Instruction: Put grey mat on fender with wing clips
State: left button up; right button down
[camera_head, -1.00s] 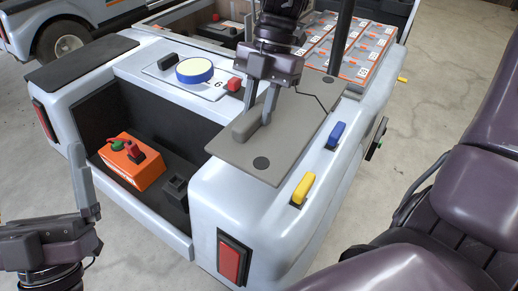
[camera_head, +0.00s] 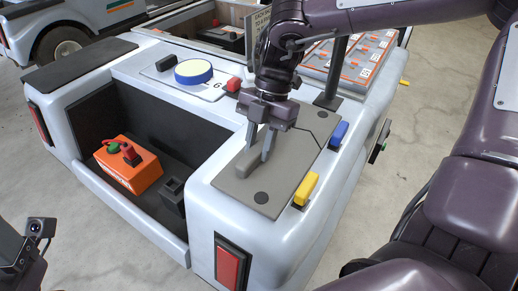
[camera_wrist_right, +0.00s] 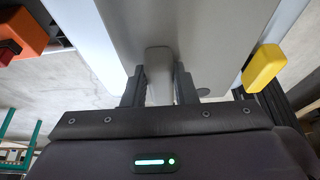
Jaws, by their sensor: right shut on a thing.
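The grey mat (camera_head: 240,184) lies flat over the right rear fender of the cart, with a dark disc near its front and another near its back. I cannot tell whether it touches the fender. My right gripper (camera_head: 258,155) is shut on the mat's raised grey handle, which also shows between the fingers in the right wrist view (camera_wrist_right: 158,65). A yellow wing clip (camera_head: 305,188) and a blue wing clip (camera_head: 338,135) stand beside the mat's right edge, lengthwise along it. The yellow clip also shows in the wrist view (camera_wrist_right: 263,67). My left gripper's fingers are out of view.
An orange box (camera_head: 129,168) with a red and a green knob sits in the open bay left of the mat. A dark post (camera_head: 333,75) stands behind the mat.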

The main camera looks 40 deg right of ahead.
jog(key=shift+f, duration=0.45)
jog(key=shift+r, duration=0.1)
jog(key=c, duration=1.6)
grip_release()
jog(key=shift+f, duration=0.2)
jog(key=o, duration=0.4)
jog(key=shift+o, duration=0.2)
jog(key=shift+r, duration=0.1)
